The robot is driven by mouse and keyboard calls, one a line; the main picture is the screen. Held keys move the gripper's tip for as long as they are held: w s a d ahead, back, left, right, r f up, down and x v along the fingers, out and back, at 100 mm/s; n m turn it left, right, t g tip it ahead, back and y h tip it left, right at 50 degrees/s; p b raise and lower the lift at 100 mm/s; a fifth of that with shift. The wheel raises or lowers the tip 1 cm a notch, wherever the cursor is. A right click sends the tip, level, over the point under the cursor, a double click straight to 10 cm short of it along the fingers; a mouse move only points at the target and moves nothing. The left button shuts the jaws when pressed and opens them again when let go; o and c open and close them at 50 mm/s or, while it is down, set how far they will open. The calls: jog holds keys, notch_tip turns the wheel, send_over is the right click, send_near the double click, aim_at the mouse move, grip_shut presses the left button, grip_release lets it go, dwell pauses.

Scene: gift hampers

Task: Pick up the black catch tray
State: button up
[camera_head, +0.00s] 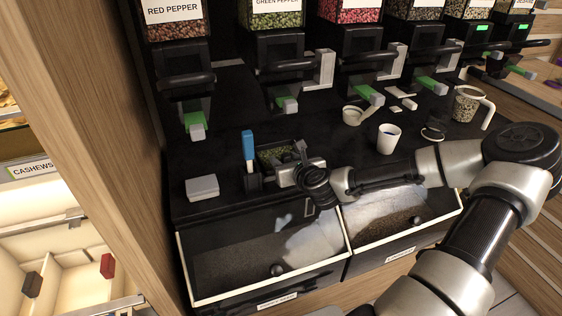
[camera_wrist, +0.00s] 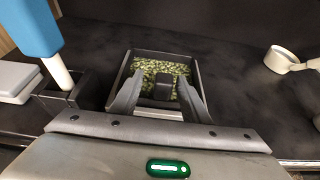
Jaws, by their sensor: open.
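The black catch tray (camera_wrist: 192,60) is a small square box on the dark counter, with green peppercorns in it. It also shows in the head view (camera_head: 265,155), partly hidden behind my gripper. In the wrist view my gripper (camera_wrist: 160,88) has its two fingers spread over the tray's near part, with a small dark block, perhaps the tray's handle, between them. The fingers are open. I cannot tell whether they touch the tray. My gripper (camera_head: 298,152) hides the tray's right side in the head view.
A blue-handled brush (camera_head: 248,146) stands in a dark holder just left of the tray. A grey box (camera_head: 202,187) lies further left. A white cup (camera_head: 388,138) and a jug (camera_head: 466,104) stand to the right. Dispensers line the back; open drawers (camera_head: 335,246) lie in front.

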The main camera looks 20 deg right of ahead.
jog(key=x, duration=0.5)
jog(key=shift+w+d+b, duration=0.15)
jog(key=shift+d+b, duration=0.05)
jog(key=shift+b, duration=0.15)
jog(key=shift+c, duration=0.2)
grip_shut()
